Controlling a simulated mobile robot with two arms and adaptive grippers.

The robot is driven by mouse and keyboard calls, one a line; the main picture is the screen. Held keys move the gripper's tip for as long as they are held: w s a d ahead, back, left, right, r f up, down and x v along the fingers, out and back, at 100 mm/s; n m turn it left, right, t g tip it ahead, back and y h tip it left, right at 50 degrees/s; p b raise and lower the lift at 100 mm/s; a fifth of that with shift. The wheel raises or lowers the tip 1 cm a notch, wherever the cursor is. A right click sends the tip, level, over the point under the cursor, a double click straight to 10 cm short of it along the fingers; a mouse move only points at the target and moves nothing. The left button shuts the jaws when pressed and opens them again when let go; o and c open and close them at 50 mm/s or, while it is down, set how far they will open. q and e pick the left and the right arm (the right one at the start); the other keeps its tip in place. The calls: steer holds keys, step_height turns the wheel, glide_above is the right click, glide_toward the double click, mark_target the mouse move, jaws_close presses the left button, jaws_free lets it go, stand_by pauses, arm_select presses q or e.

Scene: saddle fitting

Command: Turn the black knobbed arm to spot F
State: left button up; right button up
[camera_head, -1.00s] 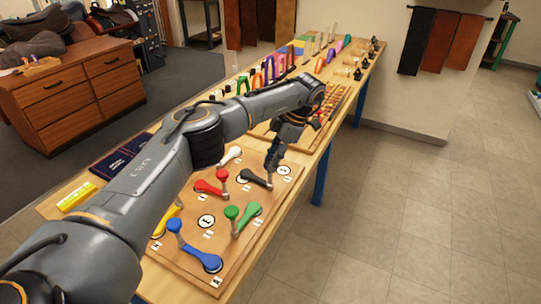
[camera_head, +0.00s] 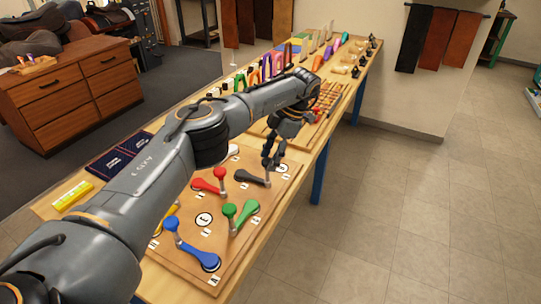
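The black knobbed arm (camera_head: 250,177) lies at the far right part of the wooden board (camera_head: 190,240). Its wide end points left and its knob end points right, near a round white label. My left gripper (camera_head: 271,162) is right at the knob end, with its two fingers showing apart. The fingers hide the knob, so I cannot tell whether they touch it. The letters on the spot labels are too small to read surely, so I cannot pick out spot F. My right gripper is not in view.
Red (camera_head: 208,185), green (camera_head: 241,217) and blue (camera_head: 193,246) knobbed arms sit close by on the board. A yellow one and a white one are partly hidden by my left arm. Racks of colourful parts stand farther along the table.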

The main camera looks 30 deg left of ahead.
arm_select(q)
steer(key=shift+r, duration=0.15)
step_height(320, 180, up, 10)
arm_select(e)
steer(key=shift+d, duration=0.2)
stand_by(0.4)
arm_select(q)
steer(key=shift+f, duration=0.2)
